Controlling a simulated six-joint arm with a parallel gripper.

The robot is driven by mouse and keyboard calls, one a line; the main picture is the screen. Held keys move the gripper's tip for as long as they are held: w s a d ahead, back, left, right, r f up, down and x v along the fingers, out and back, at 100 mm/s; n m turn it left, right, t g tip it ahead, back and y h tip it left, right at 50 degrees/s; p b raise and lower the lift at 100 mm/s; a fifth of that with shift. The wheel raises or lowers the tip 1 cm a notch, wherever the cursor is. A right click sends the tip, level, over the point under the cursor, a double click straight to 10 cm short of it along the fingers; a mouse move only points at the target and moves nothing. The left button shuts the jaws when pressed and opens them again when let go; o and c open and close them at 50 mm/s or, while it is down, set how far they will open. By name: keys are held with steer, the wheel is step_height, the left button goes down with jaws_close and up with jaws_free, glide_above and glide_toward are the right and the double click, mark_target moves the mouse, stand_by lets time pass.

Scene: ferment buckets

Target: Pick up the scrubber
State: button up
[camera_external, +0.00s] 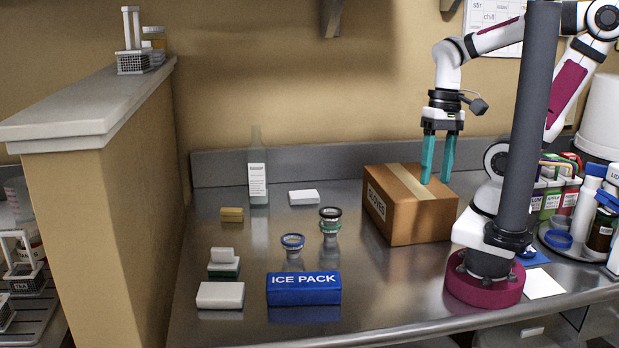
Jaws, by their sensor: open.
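A small item with a white grip on a dark green base (223,263) sits on the steel counter at the front left. It looks most like the scrubber, but it is small and I cannot be sure. My gripper (436,181) has two teal fingers pointing down, apart, with nothing between them. It is over the cardboard box at the back right, far from the green-based item. I cannot tell whether the fingertips touch the box.
A white block (220,295) and a blue ice pack (304,289) lie near the front edge. A partition (110,180) bounds the left.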

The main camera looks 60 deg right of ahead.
steer(key=w+f+n+t+h, duration=0.1)
steer(key=w+f+n+t, duration=0.3)
steer(key=w, duration=0.8)
steer(key=n+t+y, duration=0.7)
steer(key=n, duration=0.1)
glide_toward(211, 261)
steer(key=w+a, duration=0.2)
steer(key=shift+w+a+r+n, duration=0.2)
steer(key=shift+a+n, duration=0.1)
steer(key=shift+a, duration=0.1)
steer(key=x, duration=0.6)
steer(key=shift+w+d+f, duration=0.25)
steer(key=shift+w, duration=0.05)
jaws_close()
